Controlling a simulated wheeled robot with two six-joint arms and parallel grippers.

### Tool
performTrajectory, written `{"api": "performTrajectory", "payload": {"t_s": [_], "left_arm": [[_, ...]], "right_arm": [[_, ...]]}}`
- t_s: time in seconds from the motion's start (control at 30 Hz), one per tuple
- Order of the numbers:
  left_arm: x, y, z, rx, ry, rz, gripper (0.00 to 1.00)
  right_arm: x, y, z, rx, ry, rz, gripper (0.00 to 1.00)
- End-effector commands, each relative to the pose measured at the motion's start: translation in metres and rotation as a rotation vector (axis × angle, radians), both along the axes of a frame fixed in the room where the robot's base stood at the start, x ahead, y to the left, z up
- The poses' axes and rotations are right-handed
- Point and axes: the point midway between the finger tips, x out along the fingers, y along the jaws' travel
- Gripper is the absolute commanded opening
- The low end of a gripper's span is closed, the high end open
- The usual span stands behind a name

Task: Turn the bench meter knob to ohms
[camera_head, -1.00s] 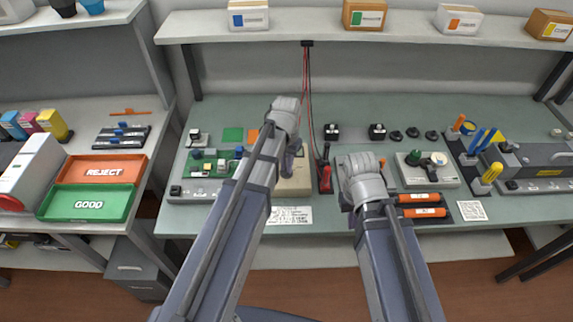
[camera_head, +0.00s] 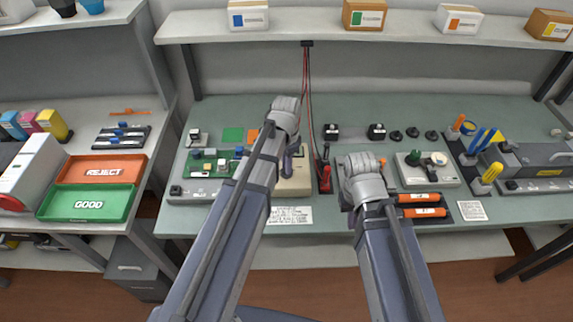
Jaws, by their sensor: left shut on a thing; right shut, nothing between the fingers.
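The bench meter (camera_head: 291,185) is a beige box on the green bench, partly covered by my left arm. My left gripper (camera_head: 290,168) is over the meter and points down at it. It is shut on what seems to be the meter's knob, which the gripper and arm hide. I cannot read the knob's setting. My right gripper (camera_head: 352,203) is shut and empty, low at the bench's front, left of the orange-handled tools. Its fingertips are mostly hidden by my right wrist.
Red and black probes (camera_head: 324,176) stand right of the meter, with leads hanging from the shelf. A circuit board (camera_head: 207,165) lies to the left. A white device with a green knob (camera_head: 428,169) is at right. A label card (camera_head: 289,216) lies in front.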

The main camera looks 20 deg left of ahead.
Motion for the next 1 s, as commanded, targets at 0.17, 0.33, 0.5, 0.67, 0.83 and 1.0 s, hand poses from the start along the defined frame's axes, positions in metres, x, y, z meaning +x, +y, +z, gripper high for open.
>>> {"api": "performTrajectory", "payload": {"t_s": [0.17,0.33,0.5,0.67,0.83,1.0], "left_arm": [[-0.0001,-0.0001,0.0000,0.000,0.000,-0.006,0.00],[-0.0001,-0.0001,0.0000,0.000,0.000,-0.006,0.00],[-0.0001,-0.0001,0.0000,0.000,0.000,-0.005,0.25],[-0.0001,-0.0001,0.0000,0.000,0.000,-0.005,0.42],[-0.0001,-0.0001,0.0000,0.000,0.000,-0.004,0.42],[-0.0001,-0.0001,0.0025,0.000,0.000,-0.004,0.42]], "right_arm": [[0.0000,0.0000,0.0000,0.000,0.000,0.000,0.00],[0.0000,0.0000,0.0000,0.000,0.000,0.000,0.00],[0.0000,0.0000,0.0000,0.000,0.000,0.000,0.00],[0.0000,0.0000,0.0000,0.000,0.000,0.000,0.00],[0.0000,0.0000,0.0000,0.000,0.000,0.000,0.00],[0.0000,0.0001,0.0025,0.000,0.000,0.000,0.00]]}}
